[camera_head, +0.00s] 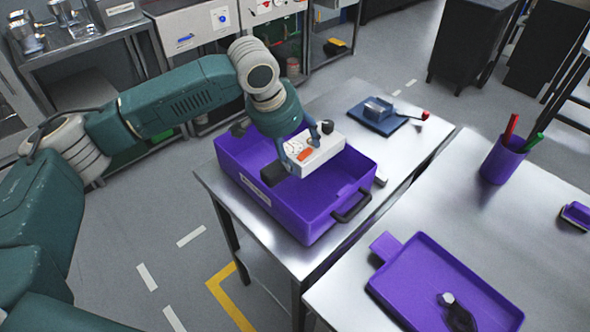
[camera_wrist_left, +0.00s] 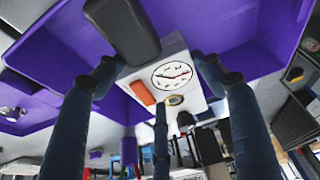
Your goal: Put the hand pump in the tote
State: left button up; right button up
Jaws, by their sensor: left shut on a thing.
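The hand pump is a white box (camera_head: 318,156) with a round gauge, an orange button and a dark handle. My left gripper (camera_head: 305,143) is shut on it, with fingers on both sides of the white body. The purple tote (camera_head: 302,228) sits open on the metal table, with dark handles at its ends. The pump is over the tote's opening; how far it is above the floor of the tote is hard to tell. The wrist view shows the pump's gauge face (camera_wrist_left: 172,80) between the fingers, with the purple tote wall (camera_wrist_left: 255,35) behind. My right gripper is not in view.
A purple tray (camera_head: 425,258) with a dark knobbed part lies on the nearer table. A purple cup (camera_head: 502,163) holds red and green pens. A blue pad (camera_head: 372,122) with a block lies behind the tote. A metal bench (camera_head: 90,38) with shiny parts stands at back left.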

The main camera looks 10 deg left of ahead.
pick_arm(q)
notch_tip(320, 180, down, 4)
jog(key=shift+f, duration=0.15)
notch_tip(320, 180, down, 3)
jog(key=shift+f+p, duration=0.2)
jog(key=shift+p, duration=0.2)
jog(key=shift+w+f, duration=0.1)
jog(key=shift+f, duration=0.15)
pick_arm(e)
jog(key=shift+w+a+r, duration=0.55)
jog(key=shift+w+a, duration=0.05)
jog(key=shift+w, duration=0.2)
pick_arm(q)
jog(key=shift+f, duration=0.1)
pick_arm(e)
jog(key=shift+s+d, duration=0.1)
pick_arm(q)
jog(key=o, duration=1.9)
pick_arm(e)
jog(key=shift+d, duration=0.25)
